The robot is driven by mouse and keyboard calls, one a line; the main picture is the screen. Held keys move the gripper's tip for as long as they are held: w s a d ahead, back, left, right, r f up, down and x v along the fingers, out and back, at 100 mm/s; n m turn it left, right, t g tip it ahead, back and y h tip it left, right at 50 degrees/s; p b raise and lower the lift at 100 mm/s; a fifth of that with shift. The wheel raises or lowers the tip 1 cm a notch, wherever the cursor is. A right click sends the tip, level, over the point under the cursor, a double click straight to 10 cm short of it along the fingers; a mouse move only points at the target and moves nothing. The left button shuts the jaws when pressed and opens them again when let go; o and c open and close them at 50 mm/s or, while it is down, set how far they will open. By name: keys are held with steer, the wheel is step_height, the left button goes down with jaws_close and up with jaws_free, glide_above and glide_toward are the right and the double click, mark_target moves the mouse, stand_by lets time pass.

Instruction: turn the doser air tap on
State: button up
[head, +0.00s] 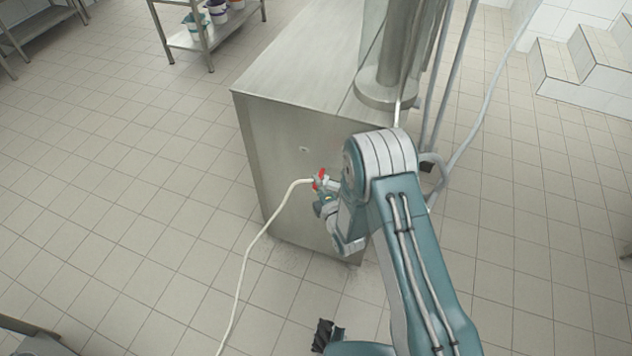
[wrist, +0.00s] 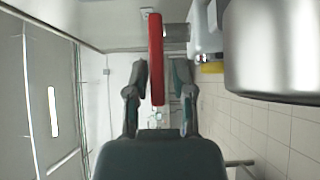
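The air tap's red lever (head: 321,179) is on the front face of the steel doser cabinet (head: 290,130), where a white hose (head: 262,232) joins it. In the wrist view the red lever (wrist: 156,60) stands upright in the picture, between the two fingers. My gripper (wrist: 159,72) is open around the lever, with a visible gap on each side. In the head view my gripper (head: 323,197) is at the tap, partly hidden by my own arm. The tap body is mostly hidden there.
The white hose runs down across the tiled floor. A steel column (head: 386,90) stands on the cabinet top, with pipes beside it. A shelf with buckets (head: 215,32) is at the back. White steps (head: 585,65) are at the right. Floor left of the cabinet is clear.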

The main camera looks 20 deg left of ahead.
steer(key=shift+w, duration=0.15)
jaws_close()
steer(key=shift+a+m+t+h, duration=0.2)
steer(key=shift+m+t+h, duration=0.1)
steer(key=shift+m+h, duration=0.1)
steer(key=shift+w+a+f+m+g+h, duration=0.1)
steer(key=shift+w+a+m+g+h, duration=0.35)
steer(key=shift+m+h, duration=2.95)
steer(key=shift+w+a+f+m+g+h, duration=0.1)
steer(key=shift+w+a+m+g+h, duration=0.4)
steer(key=shift+m+h, duration=2.9)
steer(key=shift+w+a+m+g+h, duration=0.15)
steer(key=shift+w+a+m+h, duration=1.05)
steer(key=shift+h, duration=4)
steer(key=shift+s+d+m+g+h, duration=0.25)
steer(key=shift+d+m+g+h, duration=0.05)
steer(key=shift+d+m, duration=0.35)
